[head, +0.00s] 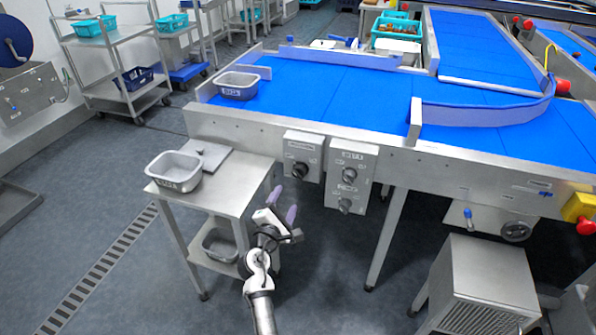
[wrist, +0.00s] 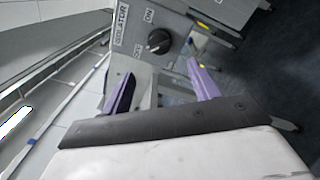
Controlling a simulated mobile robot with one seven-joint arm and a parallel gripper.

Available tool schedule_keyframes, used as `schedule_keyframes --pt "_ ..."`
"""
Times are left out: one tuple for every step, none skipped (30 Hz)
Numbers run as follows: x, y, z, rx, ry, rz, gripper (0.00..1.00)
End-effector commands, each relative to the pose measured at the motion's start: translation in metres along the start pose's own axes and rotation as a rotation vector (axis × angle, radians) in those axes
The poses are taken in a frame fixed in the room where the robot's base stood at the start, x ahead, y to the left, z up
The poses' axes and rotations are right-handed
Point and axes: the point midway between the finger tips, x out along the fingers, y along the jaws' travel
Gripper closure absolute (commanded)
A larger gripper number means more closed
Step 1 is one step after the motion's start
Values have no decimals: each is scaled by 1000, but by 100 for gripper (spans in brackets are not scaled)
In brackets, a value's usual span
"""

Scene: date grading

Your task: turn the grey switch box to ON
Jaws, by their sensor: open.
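The grey switch box (head: 303,151) with one black knob hangs on the front side of the blue-belted conveyor, left of a two-knob box. In the wrist view the box (wrist: 177,22) shows close up, with an ISOLATOR label, ON and OFF marks and the black knob (wrist: 158,41). I cannot tell surely which mark the knob points at. My gripper (head: 283,205) has purple fingers, spread apart and empty, below and a little left of the box. In the wrist view my gripper (wrist: 160,72) opens toward the knob, with a gap between; the fingers do not touch it.
A two-knob box (head: 353,176) hangs just right of the switch box. A steel side table (head: 230,187) with a grey tub (head: 174,171) stands left of my gripper. A conveyor leg (head: 388,235) and a louvred steel cabinet (head: 487,285) stand to the right.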

Motion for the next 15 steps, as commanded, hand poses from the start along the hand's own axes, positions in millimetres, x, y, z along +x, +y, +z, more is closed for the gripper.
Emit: schedule_keyframes --pt "7 1 1 1 -2 -1 39" --pt "12 2 1 2 -2 -1 39" --pt "19 2 2 3 -2 -2 39" --pt "25 2 2 3 -2 -3 39" --pt "32 2 2 3 -2 -2 39" --pt "40 2 2 3 -2 -3 39" --pt "47 3 2 4 -2 -2 39" --pt "54 2 2 4 -1 -3 39" --pt "63 2 2 4 -2 -3 39" --pt "69 2 2 3 -2 -3 39" --pt "76 2 2 4 -2 -3 39" --pt "84 2 2 5 -2 -3 39" --pt "89 1 1 4 -2 -4 39" --pt "94 2 1 5 -1 -3 39" --pt "101 1 1 5 -1 -3 39"
